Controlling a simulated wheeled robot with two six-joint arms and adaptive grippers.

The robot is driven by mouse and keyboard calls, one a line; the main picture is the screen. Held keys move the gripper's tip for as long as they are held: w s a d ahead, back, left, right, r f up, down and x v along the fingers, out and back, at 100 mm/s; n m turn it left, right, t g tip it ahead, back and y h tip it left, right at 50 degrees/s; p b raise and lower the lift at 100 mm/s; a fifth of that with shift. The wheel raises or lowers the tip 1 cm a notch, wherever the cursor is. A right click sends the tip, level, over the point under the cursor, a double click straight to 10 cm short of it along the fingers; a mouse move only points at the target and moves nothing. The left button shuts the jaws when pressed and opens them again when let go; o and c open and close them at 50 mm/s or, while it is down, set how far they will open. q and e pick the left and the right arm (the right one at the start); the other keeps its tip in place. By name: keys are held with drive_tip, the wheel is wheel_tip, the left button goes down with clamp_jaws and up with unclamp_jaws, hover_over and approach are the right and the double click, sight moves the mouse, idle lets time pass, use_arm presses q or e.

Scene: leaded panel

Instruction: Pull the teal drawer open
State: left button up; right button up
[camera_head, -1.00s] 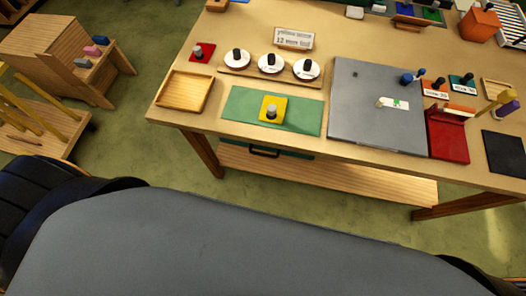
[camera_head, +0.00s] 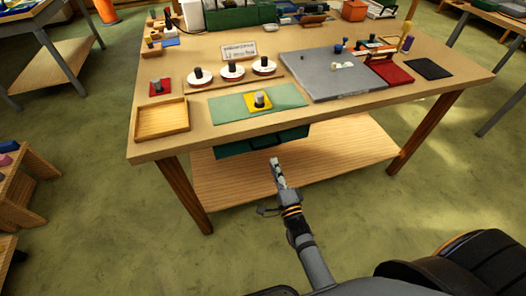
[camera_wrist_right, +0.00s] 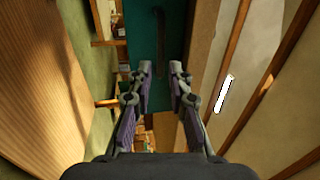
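The teal drawer (camera_head: 262,141) hangs under the front edge of the wooden table and looks shut. In the right wrist view, its teal front (camera_wrist_right: 146,22) stands ahead with a dark bar handle (camera_wrist_right: 159,28) on it. My left gripper is not in view.
The wooden table (camera_head: 200,58) has a lower shelf (camera_head: 330,158) below the drawer. The floor in front is clear.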

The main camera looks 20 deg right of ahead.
sight(266, 147)
drive_tip(key=w, duration=0.2)
drive_tip(key=w+r, duration=0.1)
drive_tip(key=w, duration=0.4)
drive_tip(key=shift+w+a+r, duration=0.25)
drive_tip(key=shift+w, duration=0.15)
drive_tip(key=shift+w+r, duration=0.1)
drive_tip(key=shift+w, duration=0.25)
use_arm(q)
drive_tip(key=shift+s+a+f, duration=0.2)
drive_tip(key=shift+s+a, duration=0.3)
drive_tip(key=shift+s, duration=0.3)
use_arm(e)
clamp_jaws()
